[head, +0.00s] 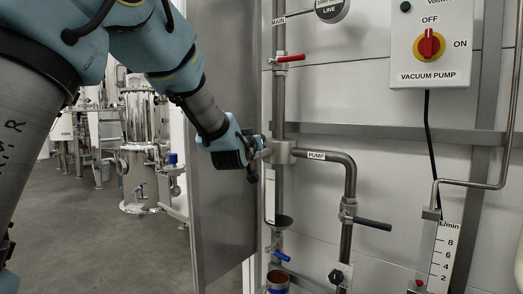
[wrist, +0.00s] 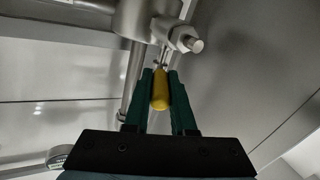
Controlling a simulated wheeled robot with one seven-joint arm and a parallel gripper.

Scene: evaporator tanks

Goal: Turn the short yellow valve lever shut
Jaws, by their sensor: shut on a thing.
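The short yellow valve lever (wrist: 160,90) shows in the wrist view, pointing from the valve body toward my gripper. My gripper (wrist: 160,82) has its two green fingers on either side of the yellow lever, shut on it. The steel valve body (wrist: 135,18) with a bolt end is just beyond the fingertips. In the head view my gripper (head: 256,148) is at the valve (head: 280,152) on the vertical pipe, left of the PUMP pipe. The yellow lever is hidden there behind my gripper.
A red lever (head: 290,58) is above on the MAIN pipe. A black-handled lever (head: 372,223) and a blue lever (head: 280,256) are lower. The vacuum pump switch (head: 430,45) is at upper right.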

